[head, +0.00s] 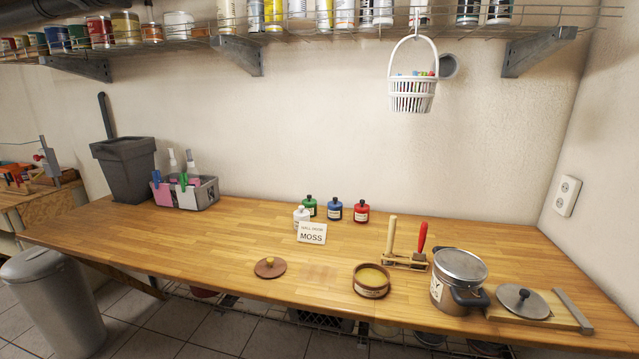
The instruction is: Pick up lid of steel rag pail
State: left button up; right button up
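A steel pail-like pot (444,293) with a pale label and a dark handle stands near the right end of the wooden bench. Its top shows as a grey round surface; I cannot tell whether this is a cover or the inside. A round steel lid (507,296) with a dark knob lies flat on a wooden board (535,318) just right of the pot, apart from it. Neither of my grippers is in view.
A wooden knobbed lid (270,268), a round wooden tub (371,291) and a wooden rack (403,262) with upright handles are left of the pot. Small bottles (334,211) and a MOSS card (312,233) stand farther back. A white basket (413,96) hangs above. The bench's middle left is clear.

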aim_at(522, 302)
jog(key=z, duration=1.45)
